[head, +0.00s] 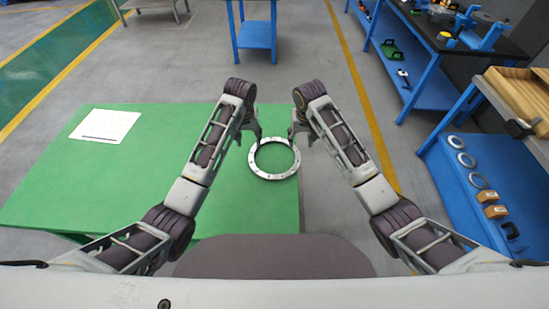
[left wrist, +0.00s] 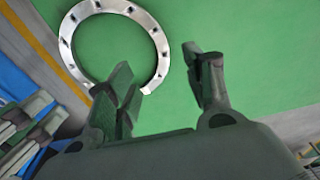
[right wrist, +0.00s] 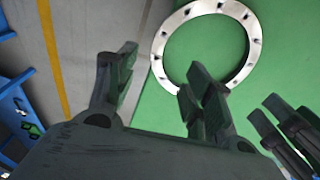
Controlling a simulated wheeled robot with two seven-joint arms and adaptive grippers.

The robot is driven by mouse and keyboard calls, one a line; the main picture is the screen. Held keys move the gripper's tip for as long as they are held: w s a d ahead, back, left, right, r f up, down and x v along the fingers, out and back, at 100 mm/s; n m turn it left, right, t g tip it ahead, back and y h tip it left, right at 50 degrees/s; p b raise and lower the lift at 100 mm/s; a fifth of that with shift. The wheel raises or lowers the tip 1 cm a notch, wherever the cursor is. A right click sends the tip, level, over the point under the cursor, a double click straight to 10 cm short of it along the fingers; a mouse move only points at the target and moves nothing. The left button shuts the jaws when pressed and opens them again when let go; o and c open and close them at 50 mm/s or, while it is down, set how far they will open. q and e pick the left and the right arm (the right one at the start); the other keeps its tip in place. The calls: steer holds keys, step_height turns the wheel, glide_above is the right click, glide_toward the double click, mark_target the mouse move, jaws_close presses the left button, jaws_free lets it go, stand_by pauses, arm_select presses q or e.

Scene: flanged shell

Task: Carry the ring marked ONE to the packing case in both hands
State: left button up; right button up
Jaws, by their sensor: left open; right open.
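A pale metal ring (head: 274,177) with holes around its flange lies flat near the right edge of the green table. It also shows in the left wrist view (left wrist: 160,48) and the right wrist view (right wrist: 158,48); I cannot read any mark on it. My left gripper (head: 254,134) is open at the ring's upper left, and my right gripper (head: 294,131) is open at its upper right. In each wrist view one finger overlaps the ring's edge; I cannot tell whether it touches. A tan wooden case (head: 515,88), perhaps the packing case, stands on the right-hand bench.
A white sheet (head: 105,125) lies on the green table (head: 60,190), whose left part is otherwise clear. Several smaller rings (head: 467,160) and brown boxes (head: 488,197) sit on a blue shelf at right. Blue benches stand behind, with grey floor between.

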mark_target(252, 156)
arm_select(q)
steer(key=shift+w+f, duration=0.25)
steer(key=shift+f, duration=1.8)
steer(key=shift+w+f, duration=0.25)
steer(key=shift+f, duration=1.75)
steer(key=shift+w+f, duration=0.25)
steer(key=shift+f, duration=1.8)
arm_select(e)
steer(key=shift+w+f, duration=0.3)
steer(key=shift+f, duration=1.7)
steer(key=shift+w+f, duration=0.3)
steer(key=shift+f, duration=1.75)
steer(key=shift+w+f, duration=0.3)
steer(key=shift+f, duration=1.7)
arm_select(q)
jaws_close()
arm_select(e)
jaws_close()
arm_select(q)
steer(key=shift+r, duration=0.1)
arm_select(e)
steer(key=shift+w+r, duration=0.1)
